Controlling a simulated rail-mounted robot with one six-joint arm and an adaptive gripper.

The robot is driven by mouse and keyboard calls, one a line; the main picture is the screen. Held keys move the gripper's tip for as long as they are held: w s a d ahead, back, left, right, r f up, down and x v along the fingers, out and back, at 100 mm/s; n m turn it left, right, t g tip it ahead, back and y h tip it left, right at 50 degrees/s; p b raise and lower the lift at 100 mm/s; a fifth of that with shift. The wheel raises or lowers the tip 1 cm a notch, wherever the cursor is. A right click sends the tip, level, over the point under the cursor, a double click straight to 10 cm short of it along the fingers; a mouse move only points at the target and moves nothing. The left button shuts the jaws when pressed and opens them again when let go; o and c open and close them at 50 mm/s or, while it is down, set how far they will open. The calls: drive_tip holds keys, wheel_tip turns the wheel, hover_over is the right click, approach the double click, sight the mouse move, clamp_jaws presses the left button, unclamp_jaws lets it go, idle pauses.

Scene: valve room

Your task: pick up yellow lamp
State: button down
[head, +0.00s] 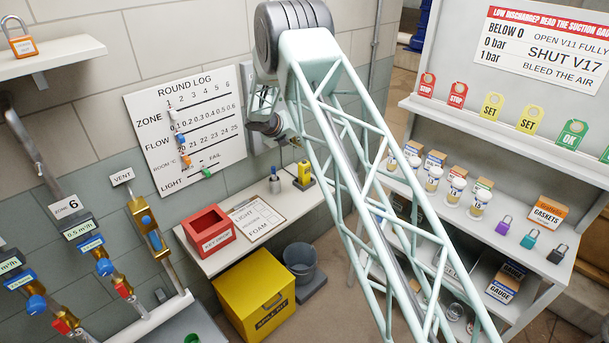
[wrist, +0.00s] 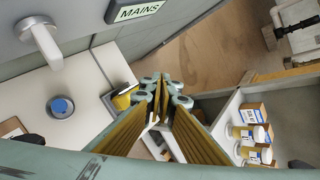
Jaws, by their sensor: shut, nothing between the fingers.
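The yellow lamp (head: 303,173), a small yellow block with dark parts, stands at the right end of the small white shelf by the wall in the head view. A yellow and dark item that looks like the same lamp shows in the wrist view (wrist: 124,98), partly hidden behind the fingers. My gripper (wrist: 163,88) has its fingertips together in the wrist view, with nothing held between them. The fingers appear in front of the lamp's right side, apart from it as far as I can tell. In the head view my arm hides most of the gripper.
A grey cylinder with a blue top (head: 275,180) stands left of the lamp. A clipboard (head: 257,217) and red box (head: 209,230) share the shelf. A yellow bin (head: 256,301) and grey bucket (head: 300,262) are below. Jars (head: 457,189) stand on the right-hand bench.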

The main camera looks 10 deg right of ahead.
drive_tip(key=c, duration=3.3)
unclamp_jaws()
drive_tip(key=shift+c, duration=0.2)
drive_tip(key=o, duration=1.4)
drive_tip(key=shift+c, duration=0.2)
drive_tip(key=shift+w, duration=0.1)
